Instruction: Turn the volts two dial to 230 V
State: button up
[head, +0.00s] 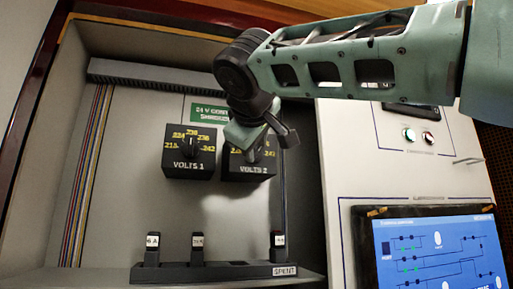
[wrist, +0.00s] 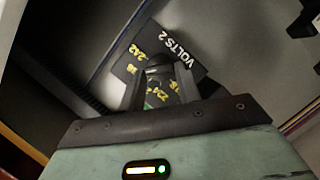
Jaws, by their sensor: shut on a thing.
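The volts two dial box (head: 248,168) is black with yellow numbers and the label VOLTS 2, on the cabinet's back panel in the head view. My gripper (head: 252,152) is in front of it and covers its knob and most of its upper scale. In the wrist view the VOLTS 2 box (wrist: 190,52) appears turned, and my gripper (wrist: 160,75) is shut on the dark knob (wrist: 160,66). The 242 mark shows, and other numbers are partly hidden behind the fingers. I cannot tell which value the pointer is at.
The VOLTS 1 dial box (head: 190,152) stands close on the left. A green label (head: 208,113) is above. A rail (head: 215,271) marked SPENT, with several small fuse-like pieces, runs along the bottom. A panel with a blue screen (head: 440,255) is at right.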

jog(key=n+b, duration=0.1)
jog(key=n+t+h+b, duration=0.1)
jog(key=n, duration=0.1)
jog(key=shift+a+f+n+t, duration=0.15)
jog(key=shift+f+n+t, duration=0.15)
jog(key=shift+f, duration=0.05)
jog(key=shift+s+f+n+t+b, duration=0.1)
jog(key=shift+n+t+b, duration=0.5)
jog(key=shift+n, duration=0.5)
jog(key=o, duration=1)
jog(key=s+b, duration=0.2)
jog(key=s, duration=0.3)
jog(key=s+a+b, duration=0.1)
jog(key=s, duration=0.5)
jog(key=s+a+b, duration=0.1)
jog(key=s+b, duration=0.1)
jog(key=s, duration=0.4)
jog(key=shift+s+b, duration=0.15)
jog(key=shift+b, duration=0.15)
